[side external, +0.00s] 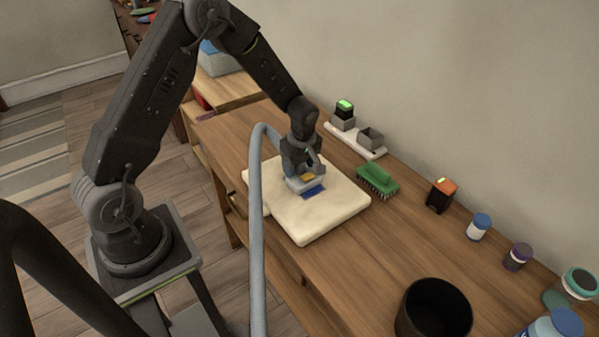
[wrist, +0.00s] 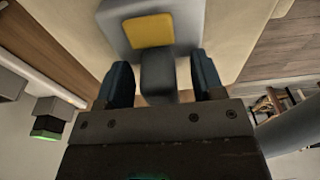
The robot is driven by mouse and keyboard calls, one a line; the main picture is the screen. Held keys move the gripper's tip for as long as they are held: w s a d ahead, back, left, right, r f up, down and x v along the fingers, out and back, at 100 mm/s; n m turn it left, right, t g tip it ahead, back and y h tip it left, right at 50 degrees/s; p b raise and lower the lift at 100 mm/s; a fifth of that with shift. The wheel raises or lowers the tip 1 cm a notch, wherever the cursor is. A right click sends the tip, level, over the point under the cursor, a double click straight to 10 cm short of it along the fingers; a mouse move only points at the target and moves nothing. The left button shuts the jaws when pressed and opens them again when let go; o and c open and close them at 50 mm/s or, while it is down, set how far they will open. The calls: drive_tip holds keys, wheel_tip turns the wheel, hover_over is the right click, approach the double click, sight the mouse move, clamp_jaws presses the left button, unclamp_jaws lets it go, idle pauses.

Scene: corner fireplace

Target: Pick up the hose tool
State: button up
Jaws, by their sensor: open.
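The hose tool (side external: 292,184) has a flat grey head with a yellow patch. It lies on a cream cushion (side external: 320,217), with a blue patch beside the head. A grey-blue hose (side external: 257,225) arches up in front of the bench and drops out of frame. My gripper (side external: 304,170) points down right over the tool. In the wrist view, the grey head and its yellow patch (wrist: 150,31) are ahead of my gripper (wrist: 162,82). The two dark blue fingers are open on either side of the tool's dark grey neck (wrist: 158,72). Gaps show on both sides.
A white tray (side external: 377,153) with a green-lit block, a green brush (side external: 376,181) and an orange-topped block (side external: 441,195) stand along the wall side. Jars stand farther right, near a black pot (side external: 434,312).

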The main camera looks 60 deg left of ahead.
clamp_jaws()
idle(0.6)
drive_tip(key=shift+r, duration=0.55)
drive_tip(key=r, duration=0.2)
drive_tip(key=s+a+r, duration=0.1)
drive_tip(key=r, duration=0.1)
drive_tip(key=shift+a, duration=0.1)
drive_tip(key=s+a+r, duration=0.6)
drive_tip(key=a, duration=0.1)
drive_tip(key=shift+s+a, duration=0.3)
drive_tip(key=shift+a, duration=0.05)
